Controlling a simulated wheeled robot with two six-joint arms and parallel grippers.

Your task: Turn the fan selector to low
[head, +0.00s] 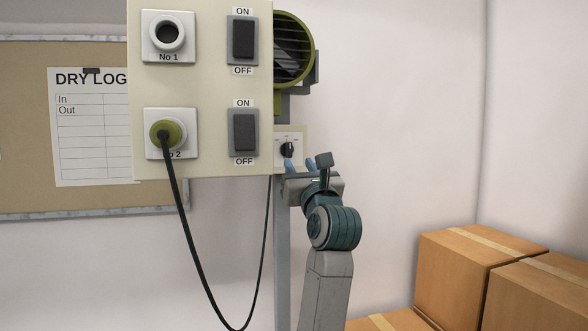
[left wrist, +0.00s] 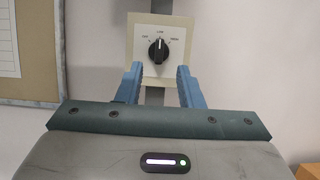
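The fan selector is a black knob (left wrist: 159,50) on a cream plate (left wrist: 140,48) with small labels at left, top and right. The top label appears to read LOW. A pale mark shows near the knob's top, but its exact setting is too small to read surely. In the head view the knob (head: 288,150) sits right of the switch panel, below the fan (head: 294,50). My left gripper (left wrist: 158,80) is open, its blue fingers apart and empty, just below and in front of the knob. It also shows in the head view (head: 301,167). My right gripper is not in view.
The switch panel (head: 205,90) has two rocker switches, an empty socket (head: 168,35) and a green plug (head: 167,135) with a hanging black cable (head: 183,225). Cardboard boxes (head: 465,265) stand at lower right. A board with a dry log (head: 90,130) hangs at left.

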